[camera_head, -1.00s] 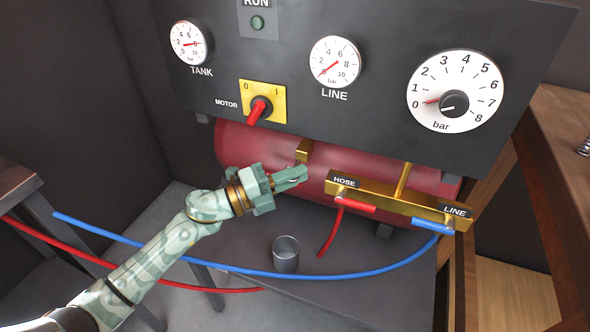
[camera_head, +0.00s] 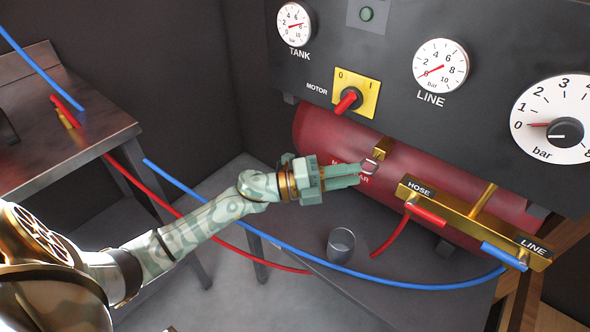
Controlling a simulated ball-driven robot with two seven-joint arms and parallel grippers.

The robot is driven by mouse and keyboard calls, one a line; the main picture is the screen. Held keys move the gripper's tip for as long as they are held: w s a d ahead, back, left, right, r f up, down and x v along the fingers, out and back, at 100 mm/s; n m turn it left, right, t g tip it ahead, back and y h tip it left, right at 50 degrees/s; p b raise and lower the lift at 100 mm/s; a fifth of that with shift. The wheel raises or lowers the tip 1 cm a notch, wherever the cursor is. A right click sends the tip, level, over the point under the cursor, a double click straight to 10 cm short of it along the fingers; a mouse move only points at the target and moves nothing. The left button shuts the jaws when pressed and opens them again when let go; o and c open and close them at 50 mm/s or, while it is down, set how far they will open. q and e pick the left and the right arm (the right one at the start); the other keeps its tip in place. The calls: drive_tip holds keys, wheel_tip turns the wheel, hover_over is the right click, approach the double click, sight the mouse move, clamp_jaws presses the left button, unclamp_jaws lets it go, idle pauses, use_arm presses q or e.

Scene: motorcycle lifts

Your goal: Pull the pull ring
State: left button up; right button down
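The pull ring (camera_head: 370,166) is a small metal ring below a brass block (camera_head: 384,148) on the front of the red tank (camera_head: 325,135). My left gripper (camera_head: 357,174) reaches in from the left, its pale green fingers pointing right, with the tips right beside the ring. The fingers look close together; whether a gap stays between them, or whether they touch the ring, I cannot tell. My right gripper is not in view.
The dark panel with gauges and the red motor switch (camera_head: 348,101) overhangs the tank. A brass manifold (camera_head: 470,224) with HOSE and LINE handles is right of the gripper. A side table (camera_head: 90,150) is left.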

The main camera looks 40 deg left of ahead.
use_arm(q)
drive_tip(key=p+v, duration=0.1)
drive_tip(key=v, duration=1.1)
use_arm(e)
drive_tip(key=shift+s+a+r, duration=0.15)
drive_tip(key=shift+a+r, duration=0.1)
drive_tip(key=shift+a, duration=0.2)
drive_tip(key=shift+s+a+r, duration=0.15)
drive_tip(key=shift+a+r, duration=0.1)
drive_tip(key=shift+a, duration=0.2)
use_arm(q)
drive_tip(key=shift+r, duration=0.15)
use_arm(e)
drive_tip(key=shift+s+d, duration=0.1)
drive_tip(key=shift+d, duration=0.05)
